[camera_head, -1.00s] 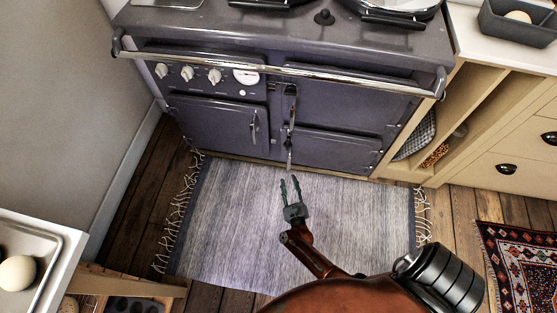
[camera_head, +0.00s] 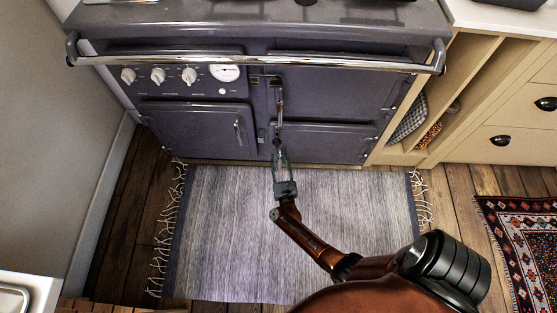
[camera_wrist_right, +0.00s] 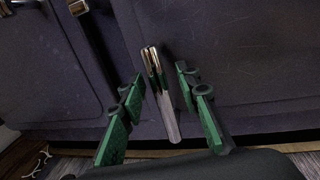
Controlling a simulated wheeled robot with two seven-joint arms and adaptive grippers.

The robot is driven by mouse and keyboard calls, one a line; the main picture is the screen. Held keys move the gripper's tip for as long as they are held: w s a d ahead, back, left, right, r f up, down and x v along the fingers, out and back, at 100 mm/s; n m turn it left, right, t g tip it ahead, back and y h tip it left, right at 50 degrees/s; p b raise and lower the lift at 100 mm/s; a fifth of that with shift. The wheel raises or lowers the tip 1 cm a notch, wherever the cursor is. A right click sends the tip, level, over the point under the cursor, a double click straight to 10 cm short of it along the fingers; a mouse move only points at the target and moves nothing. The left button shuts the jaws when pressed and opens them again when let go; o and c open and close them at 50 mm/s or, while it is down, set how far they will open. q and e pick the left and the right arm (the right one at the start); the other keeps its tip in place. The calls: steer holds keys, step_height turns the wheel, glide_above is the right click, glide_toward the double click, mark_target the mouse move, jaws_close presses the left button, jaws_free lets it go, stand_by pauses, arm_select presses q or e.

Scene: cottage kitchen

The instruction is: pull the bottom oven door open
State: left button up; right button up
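The grey-blue range oven fills the upper middle of the head view. Its bottom right oven door (camera_head: 325,143) is closed and has an upright metal handle near its left edge. This handle (camera_wrist_right: 162,95) shows in the right wrist view between my right gripper's green-padded fingers. My right gripper (camera_head: 280,156) is open in front of the door, with a finger on each side of the handle and a visible gap to each finger. The fingers hide part of the handle in the head view. My left gripper is not in view.
A chrome rail (camera_head: 250,62) runs across the range above the doors. A lower left door (camera_head: 190,130) with its own handle is beside the bottom right door. A woven grey rug (camera_head: 220,230) covers the floor in front. Cream cabinets (camera_head: 510,110) stand at the right.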

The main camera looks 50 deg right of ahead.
steer(key=shift+c, duration=0.4)
jaws_close()
stand_by(0.4)
